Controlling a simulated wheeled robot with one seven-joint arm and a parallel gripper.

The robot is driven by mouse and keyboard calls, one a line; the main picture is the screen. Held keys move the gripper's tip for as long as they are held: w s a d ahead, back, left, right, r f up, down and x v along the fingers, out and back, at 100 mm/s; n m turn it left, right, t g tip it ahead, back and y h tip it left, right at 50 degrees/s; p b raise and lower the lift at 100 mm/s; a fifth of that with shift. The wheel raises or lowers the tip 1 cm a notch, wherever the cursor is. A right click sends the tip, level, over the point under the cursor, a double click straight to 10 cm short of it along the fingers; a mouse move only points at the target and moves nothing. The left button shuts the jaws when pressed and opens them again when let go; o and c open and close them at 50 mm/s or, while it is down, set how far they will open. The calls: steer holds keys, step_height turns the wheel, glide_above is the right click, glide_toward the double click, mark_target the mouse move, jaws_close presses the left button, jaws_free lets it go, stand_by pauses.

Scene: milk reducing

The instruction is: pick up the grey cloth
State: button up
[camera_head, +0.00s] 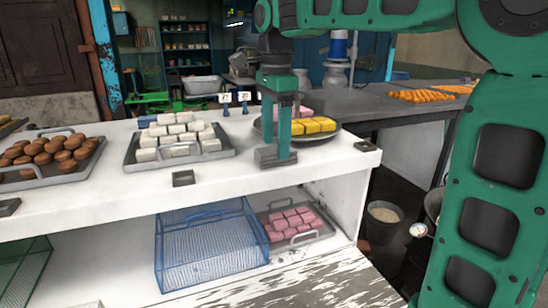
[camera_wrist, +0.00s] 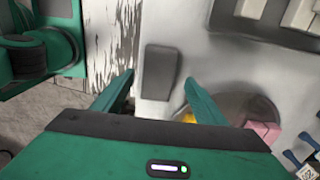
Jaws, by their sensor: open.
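The grey cloth (camera_head: 265,157) looks like a small, flat, dark grey rectangle at the front edge of the white counter. In the wrist view the cloth (camera_wrist: 160,70) lies ahead of my fingertips, in line with the gap between them. My gripper (camera_head: 278,152) points down over the cloth in the head view, and its fingers hide part of it. In the wrist view my gripper (camera_wrist: 159,80) is open, with the two green fingers apart and nothing held. I cannot tell whether the fingertips touch the cloth or the counter.
A round plate (camera_head: 335,130) with yellow and pink pieces stands close behind my gripper. A tray of white blocks (camera_head: 180,160) and a tray of brown pieces (camera_head: 68,178) are to the left. A blue wire basket (camera_head: 205,240) is below.

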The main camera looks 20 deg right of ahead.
mark_target(271, 150)
steer(key=shift+f, duration=0.6)
steer(key=c, duration=1.2)
steer(key=shift+r, duration=0.1)
steer(key=shift+c, duration=0.2)
steer(key=shift+r, duration=0.5)
steer(key=r, duration=0.2)
steer(key=a+r, duration=0.1)
steer(key=shift+s+a+r, duration=0.1)
steer(key=shift+s+r, duration=0.1)
steer(key=shift+r, duration=0.2)
steer(key=s+a+r, duration=0.5)
steer(key=a+r, duration=0.1)
steer(key=a, duration=0.3)
steer(key=shift+s, duration=0.35)
steer(key=shift+r, duration=0.1)
steer(key=o, duration=0.6)
steer(key=c, duration=0.4)
